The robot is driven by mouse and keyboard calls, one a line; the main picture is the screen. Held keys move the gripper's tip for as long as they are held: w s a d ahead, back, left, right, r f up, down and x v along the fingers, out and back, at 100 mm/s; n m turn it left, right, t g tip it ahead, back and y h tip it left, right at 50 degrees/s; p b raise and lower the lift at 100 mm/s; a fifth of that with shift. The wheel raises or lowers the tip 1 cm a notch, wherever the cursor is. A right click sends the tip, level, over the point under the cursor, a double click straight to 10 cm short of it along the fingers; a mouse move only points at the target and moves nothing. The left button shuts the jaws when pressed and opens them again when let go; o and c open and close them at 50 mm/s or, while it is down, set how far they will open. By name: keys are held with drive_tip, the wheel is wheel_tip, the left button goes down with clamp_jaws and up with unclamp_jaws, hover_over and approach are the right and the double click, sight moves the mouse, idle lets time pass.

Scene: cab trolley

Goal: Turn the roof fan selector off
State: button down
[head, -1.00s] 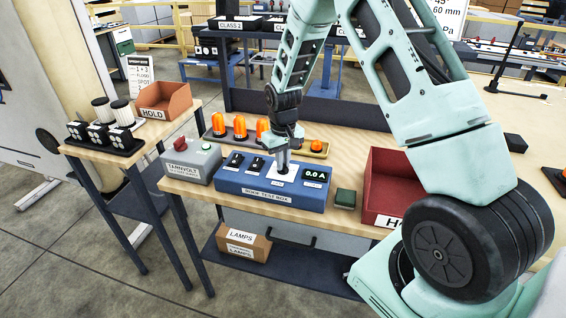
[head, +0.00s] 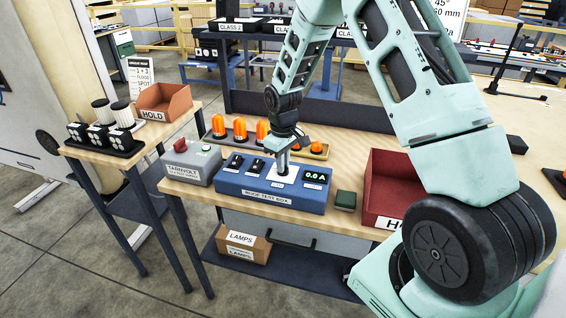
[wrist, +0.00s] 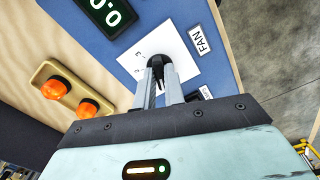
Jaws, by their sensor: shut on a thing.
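The roof fan selector is a black knob (wrist: 157,62) on a white marked plate (wrist: 150,50) with a FAN label (wrist: 201,40) beside it. The plate lies on top of the blue roof test box (head: 232,188). My gripper (wrist: 160,84) is shut on the knob from above, one finger on each side. In the head view my gripper (head: 283,168) stands over the white plate and hides the knob. The knob's pointer direction cannot be made out. The box display (head: 316,176) reads 0.0 A.
Two black switches (head: 247,163) sit left of the plate. A grey supply box (head: 189,163) stands to the left, a green block (head: 345,199) and a red bin (head: 390,185) to the right. Orange lamps (head: 240,130) stand in a tray behind.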

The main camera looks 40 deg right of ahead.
drive_tip(key=shift+r, duration=0.1)
drive_tip(key=c, duration=1.5)
unclamp_jaws()
drive_tip(key=shift+r, duration=0.1)
wheel_tip(320, 180, up, 17)
drive_tip(key=b, duration=0.2)
drive_tip(key=shift+b, duration=0.4)
drive_tip(key=s+a+n, duration=0.1)
drive_tip(key=s+a, duration=0.4)
drive_tip(key=a, duration=0.4)
drive_tip(key=s+a+n, duration=0.1)
drive_tip(key=s+a, duration=0.4)
drive_tip(key=a, duration=0.4)
drive_tip(key=s+a+f+n, duration=0.1)
drive_tip(key=s+a, duration=0.1)
drive_tip(key=s, duration=0.5)
drive_tip(key=s+a+f, duration=0.1)
drive_tip(key=s+a, duration=0.2)
drive_tip(key=s, duration=0.4)
drive_tip(key=s+a+n, duration=0.1)
drive_tip(key=s+a, duration=0.2)
drive_tip(key=s, duration=0.4)
drive_tip(key=shift+a+f+n+y, duration=0.1)
drive_tip(key=shift+f+n+y, duration=0.2)
drive_tip(key=shift+f, duration=0.1)
